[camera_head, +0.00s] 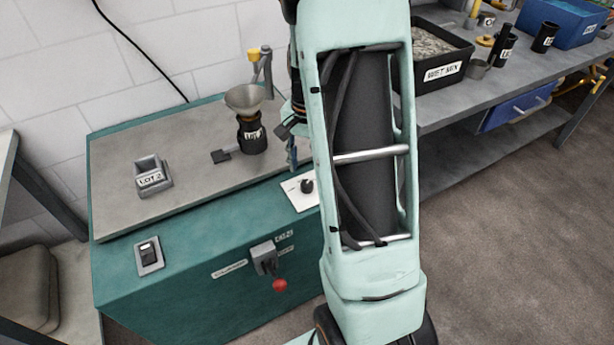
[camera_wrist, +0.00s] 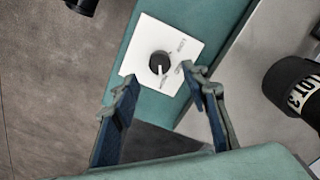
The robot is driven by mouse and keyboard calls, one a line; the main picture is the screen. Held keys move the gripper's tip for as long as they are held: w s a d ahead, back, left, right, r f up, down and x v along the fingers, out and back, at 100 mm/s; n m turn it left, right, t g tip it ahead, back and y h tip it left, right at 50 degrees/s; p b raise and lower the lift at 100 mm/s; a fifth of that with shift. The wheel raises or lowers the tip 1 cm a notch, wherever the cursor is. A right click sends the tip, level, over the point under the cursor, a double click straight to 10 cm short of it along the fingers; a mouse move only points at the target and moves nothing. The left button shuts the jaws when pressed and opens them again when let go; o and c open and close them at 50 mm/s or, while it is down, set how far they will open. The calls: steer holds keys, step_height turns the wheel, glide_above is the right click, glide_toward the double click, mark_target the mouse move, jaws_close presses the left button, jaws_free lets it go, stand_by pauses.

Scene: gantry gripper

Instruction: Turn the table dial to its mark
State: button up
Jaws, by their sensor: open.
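The table dial is a black round knob (camera_wrist: 159,63) with a light pointer line, on a white plate (camera_wrist: 181,45) with printed markings. In the wrist view the knob sits ahead of my gripper (camera_wrist: 158,80), whose two blue fingers are spread apart with nothing between them. The pointer line faces toward the lower part of the plate; the small print is too blurred to read. In the head view the knob (camera_head: 307,186) is on the sloped front edge of the green bench, just left of my arm. My gripper is mostly hidden behind my arm there.
The green bench (camera_head: 190,262) carries a funnel on a black jar (camera_head: 251,137), a grey LOT 2 box (camera_head: 151,180), a rocker switch (camera_head: 149,254) and a red-knobbed lever (camera_head: 279,285). In the wrist view a black labelled cylinder (camera_wrist: 290,85) stands right of the gripper.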

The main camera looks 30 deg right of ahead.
mark_target(307, 184)
step_height(307, 184, up, 6)
steer(key=shift+r, duration=0.2)
stand_by(0.4)
